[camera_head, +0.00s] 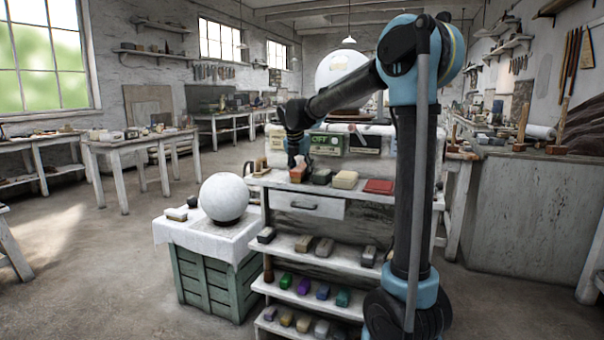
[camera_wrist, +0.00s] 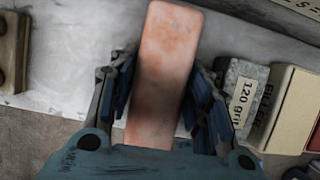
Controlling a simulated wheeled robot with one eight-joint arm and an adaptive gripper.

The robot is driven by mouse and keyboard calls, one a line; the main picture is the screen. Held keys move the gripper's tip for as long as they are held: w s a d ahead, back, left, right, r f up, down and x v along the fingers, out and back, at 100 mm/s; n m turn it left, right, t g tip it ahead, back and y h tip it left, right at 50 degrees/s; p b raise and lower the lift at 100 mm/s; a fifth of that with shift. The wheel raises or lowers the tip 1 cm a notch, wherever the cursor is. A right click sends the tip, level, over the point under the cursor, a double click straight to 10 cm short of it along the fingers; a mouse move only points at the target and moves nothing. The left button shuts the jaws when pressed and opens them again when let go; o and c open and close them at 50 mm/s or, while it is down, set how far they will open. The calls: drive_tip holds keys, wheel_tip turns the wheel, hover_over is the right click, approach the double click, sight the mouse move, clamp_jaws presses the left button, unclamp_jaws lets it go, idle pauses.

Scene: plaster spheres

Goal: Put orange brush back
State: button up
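The orange brush (camera_wrist: 164,75) is a long pale-orange block with rounded corners. In the wrist view it lies between the two fingers of my gripper (camera_wrist: 166,90). The fingers look pressed against its two long sides, and its near end is hidden behind the gripper's palm. In the head view the orange brush (camera_head: 297,173) is small, at the left end of the workbench top (camera_head: 272,181), with my gripper (camera_head: 294,158) right over it. I cannot tell whether it still touches the bench.
To its right stand a 120 grit block (camera_wrist: 243,88), a filler block (camera_wrist: 285,108) and a red block (camera_head: 379,186). Shelves below hold several coloured blocks, including a green one (camera_head: 285,281) and a purple one (camera_head: 303,286). A plaster sphere (camera_head: 224,196) stands on a crate at left.

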drive_tip(key=shift+o, duration=0.6)
drive_tip(key=shift+r, duration=0.1)
drive_tip(key=v, duration=1.2)
drive_tip(key=s+d+f+m+g, duration=0.1)
drive_tip(key=s+d+f+m, duration=0.4)
drive_tip(key=s+d+m, duration=0.3)
drive_tip(key=s+d+f+m, duration=0.6)
drive_tip(key=s+d+m, duration=0.1)
drive_tip(key=s+d, duration=0.25)
drive_tip(key=s+d+f+m, duration=0.4)
drive_tip(key=s+f+m, duration=0.4)
drive_tip(key=s+f, duration=0.1)
drive_tip(key=s+d+f+m+g+y, duration=0.1)
drive_tip(key=s+d+f+m, duration=0.3)
drive_tip(key=s+f+m, duration=0.4)
wheel_tip(320, 180, down, 3)
drive_tip(key=shift+s+d+r+m+y, duration=0.15)
drive_tip(key=shift+s+m+y, duration=0.2)
drive_tip(key=shift+s, duration=0.6)
